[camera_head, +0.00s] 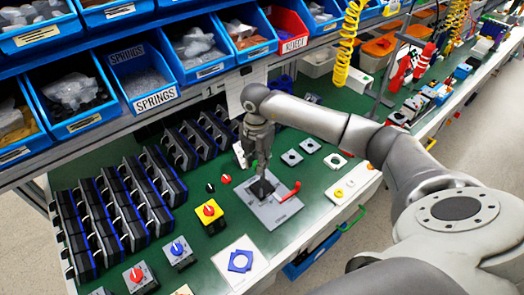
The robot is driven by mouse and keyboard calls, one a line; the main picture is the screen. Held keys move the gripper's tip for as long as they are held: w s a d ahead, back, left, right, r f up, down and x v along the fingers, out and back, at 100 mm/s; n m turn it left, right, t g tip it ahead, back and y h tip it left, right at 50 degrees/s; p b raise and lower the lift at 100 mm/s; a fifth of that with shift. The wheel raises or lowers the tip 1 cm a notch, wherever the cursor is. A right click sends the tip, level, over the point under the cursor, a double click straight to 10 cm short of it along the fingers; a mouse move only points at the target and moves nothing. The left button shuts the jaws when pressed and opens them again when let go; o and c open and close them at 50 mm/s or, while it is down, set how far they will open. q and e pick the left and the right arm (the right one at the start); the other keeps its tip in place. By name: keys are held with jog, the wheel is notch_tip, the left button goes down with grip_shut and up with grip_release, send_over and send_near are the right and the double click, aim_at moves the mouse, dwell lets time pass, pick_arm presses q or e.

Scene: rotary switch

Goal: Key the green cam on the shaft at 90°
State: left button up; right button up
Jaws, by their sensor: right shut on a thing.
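My right gripper (262,172) points down over a grey plate (272,210) on the green bench. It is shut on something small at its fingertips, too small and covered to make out. A dark block (262,188) sits on the plate directly under the fingertips; a shaft on it cannot be made out. A red lever (291,192) stands at the plate's right side. I cannot pick out a green cam in the view. My left gripper is not in view.
A yellow switch box with a red knob (209,211) stands left of the plate. A white sheet with blue pieces (240,262) lies in front. Rows of dark modules (110,215) fill the left. Blue bins (150,82) hang above. Square grey parts (291,158) lie to the right.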

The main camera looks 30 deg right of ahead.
jog(key=d+m, duration=0.1)
jog(key=m, duration=0.2)
jog(key=shift+w+d+p, duration=0.1)
jog(key=shift+d+p, duration=0.1)
jog(key=shift+p, duration=0.15)
jog(key=shift+d+f+m, duration=0.1)
jog(key=shift+d+m, duration=0.1)
jog(key=shift+m, duration=0.7)
jog(key=shift+f+b, duration=1.5)
jog(key=shift+f, duration=0.9)
jog(key=shift+f, duration=0.15)
jog(key=shift+f+b, duration=0.75)
jog(key=shift+f, duration=0.25)
jog(key=o, duration=0.8)
jog(key=shift+c, duration=0.2)
